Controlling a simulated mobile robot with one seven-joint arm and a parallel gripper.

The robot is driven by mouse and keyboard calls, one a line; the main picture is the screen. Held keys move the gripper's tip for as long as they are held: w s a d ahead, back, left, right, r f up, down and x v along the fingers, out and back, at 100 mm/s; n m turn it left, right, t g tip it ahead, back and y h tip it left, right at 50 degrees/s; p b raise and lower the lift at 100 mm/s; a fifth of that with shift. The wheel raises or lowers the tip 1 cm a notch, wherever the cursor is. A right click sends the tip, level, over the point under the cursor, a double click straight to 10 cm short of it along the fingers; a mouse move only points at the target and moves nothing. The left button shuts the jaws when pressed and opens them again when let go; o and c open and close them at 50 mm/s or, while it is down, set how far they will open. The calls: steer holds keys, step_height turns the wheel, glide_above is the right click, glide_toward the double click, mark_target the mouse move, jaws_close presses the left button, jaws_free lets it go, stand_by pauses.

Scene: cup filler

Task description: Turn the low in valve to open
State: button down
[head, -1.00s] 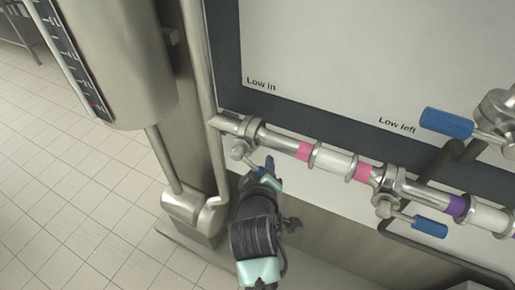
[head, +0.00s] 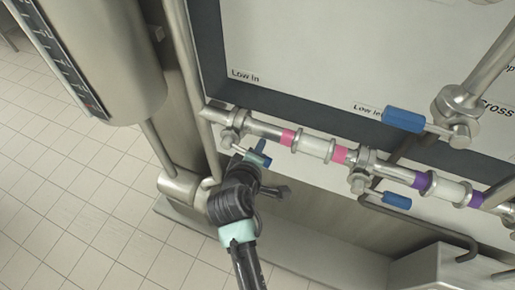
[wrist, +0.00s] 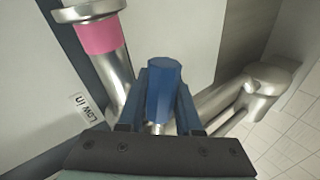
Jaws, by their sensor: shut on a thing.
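The low in valve (head: 229,139) sits on the left end of the metal pipe, below the "Low in" label (head: 245,76). Its blue lever handle (wrist: 163,90) is between my gripper's fingers in the wrist view, with its tip sticking out past them. In the head view, my gripper (head: 259,157) is at this handle, just below the pipe. The lever points right and slightly down, close to the line of the pipe. My gripper is shut on the handle. The fingers hide part of the lever.
The pipe (head: 262,129) runs right with pink and purple bands. Another blue-handled valve (head: 397,200) hangs below it, and another blue handle (head: 403,119) stands above. A metal cylinder (head: 105,60) is at left. Tiled floor (head: 80,210) lies open lower left.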

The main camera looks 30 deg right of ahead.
steer(key=c, duration=0.6)
jaws_free()
steer(key=shift+r, duration=0.1)
steer(key=shift+w+d+r, duration=0.1)
steer(key=shift+r, duration=0.05)
steer(key=shift+b, duration=0.3)
